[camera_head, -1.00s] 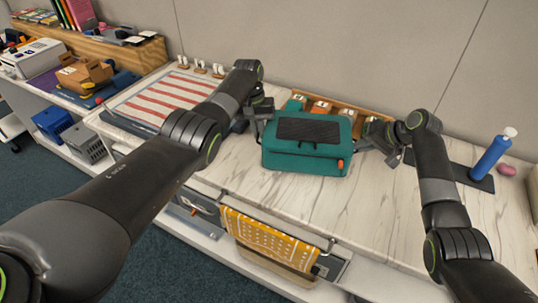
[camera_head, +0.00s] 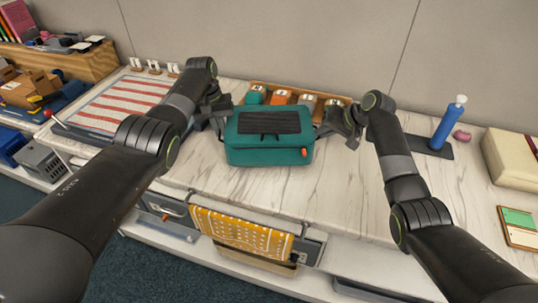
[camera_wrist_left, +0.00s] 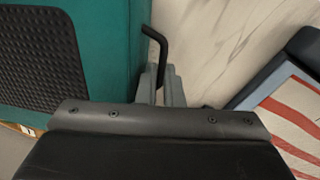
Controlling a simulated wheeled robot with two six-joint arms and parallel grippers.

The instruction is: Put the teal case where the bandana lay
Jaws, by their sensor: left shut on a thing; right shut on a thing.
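The teal case (camera_head: 268,150), with a dark ribbed panel on top and an orange latch on its front, is level above or on the marble counter; I cannot tell if it touches. My left gripper (camera_head: 220,118) is shut on its left side. In the left wrist view the left gripper (camera_wrist_left: 160,85) is at a thin black handle beside the case's teal wall (camera_wrist_left: 110,50). My right gripper (camera_head: 328,126) is shut on the right side, its contact partly hidden. A yellow patterned cloth, seemingly the bandana (camera_head: 242,230), hangs over a rail on the counter front.
A red-and-white striped mat (camera_head: 125,105) lies left on the counter (camera_head: 350,195). A wooden rack (camera_head: 318,97) stands behind the case. A blue bottle (camera_head: 448,128), a beige box (camera_head: 510,160) and a green-topped pad (camera_head: 518,222) are right. The counter before the case is clear.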

